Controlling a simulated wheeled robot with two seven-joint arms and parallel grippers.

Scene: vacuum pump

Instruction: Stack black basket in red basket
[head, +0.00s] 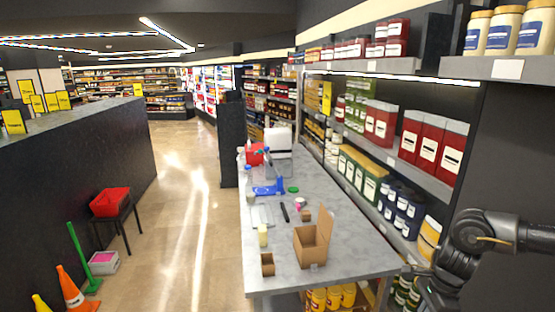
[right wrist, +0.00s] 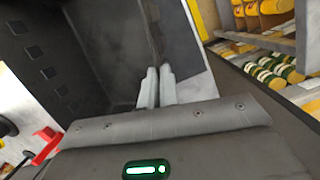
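A red basket (head: 111,202) sits on a small dark stand on the floor at the left of the head view, beside the dark partition. I cannot make out a black basket in either view. My right arm (head: 485,235) comes in at the lower right of the head view, by the shelves and far from the red basket. In the right wrist view my right gripper (right wrist: 158,86) has its two pale fingers close together, with nothing seen between them. My left gripper is not in view.
A grey counter (head: 283,240) stands ahead, with an open cardboard box (head: 312,240), small items and a red object (head: 254,154). Stocked shelves line the right. An orange cone (head: 70,290) and green-handled tool (head: 77,250) stand lower left. The aisle floor (head: 195,215) is clear.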

